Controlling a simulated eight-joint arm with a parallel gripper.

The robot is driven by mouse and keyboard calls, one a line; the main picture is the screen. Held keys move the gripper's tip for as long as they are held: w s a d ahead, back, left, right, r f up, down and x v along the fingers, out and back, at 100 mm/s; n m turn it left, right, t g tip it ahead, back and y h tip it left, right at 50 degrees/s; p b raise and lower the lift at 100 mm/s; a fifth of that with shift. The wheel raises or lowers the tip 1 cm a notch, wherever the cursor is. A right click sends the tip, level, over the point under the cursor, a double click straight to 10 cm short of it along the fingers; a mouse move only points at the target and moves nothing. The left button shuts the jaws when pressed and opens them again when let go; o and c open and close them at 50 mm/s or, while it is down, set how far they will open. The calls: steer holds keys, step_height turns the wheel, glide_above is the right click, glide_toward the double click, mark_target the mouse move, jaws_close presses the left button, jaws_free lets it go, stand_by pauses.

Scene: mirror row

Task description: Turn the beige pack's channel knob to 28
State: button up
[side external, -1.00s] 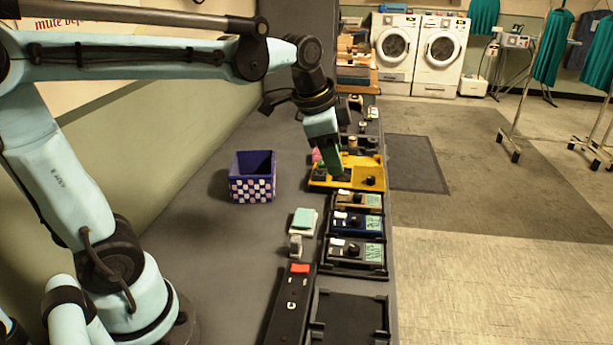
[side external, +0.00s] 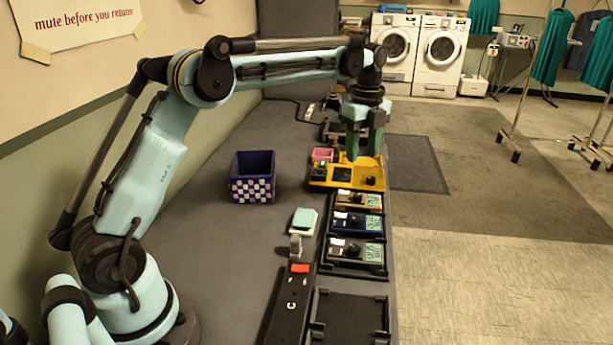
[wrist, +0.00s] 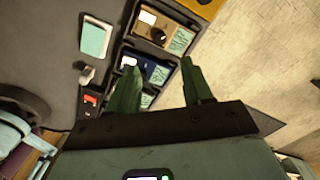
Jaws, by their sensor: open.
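The beige pack (side external: 344,198) lies at the far end of a black rack (side external: 345,273), with a dark knob (side external: 355,198) on top and a pale green label to its right. The beige pack also shows near the top of the wrist view (wrist: 148,31), its knob (wrist: 158,35) visible. The number the knob points to is too small to read. My gripper (side external: 364,152) is open and empty, pointing down above the yellow device, beyond the beige pack and apart from it. In the wrist view its green fingers (wrist: 158,66) spread apart in front of the rack.
A navy pack (side external: 345,224) and a grey pack (side external: 343,251) share the rack. A yellow device (side external: 340,178) with a knob stands just beyond it. A black block with a red switch (side external: 300,268), a mint pad (side external: 304,220) and a purple checkered bin (side external: 252,190) stand to the left.

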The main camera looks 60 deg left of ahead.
mark_target(358, 195)
step_height(358, 195, down, 11)
steer(key=shift+f, duration=0.15)
stand_by(0.4)
jaws_close()
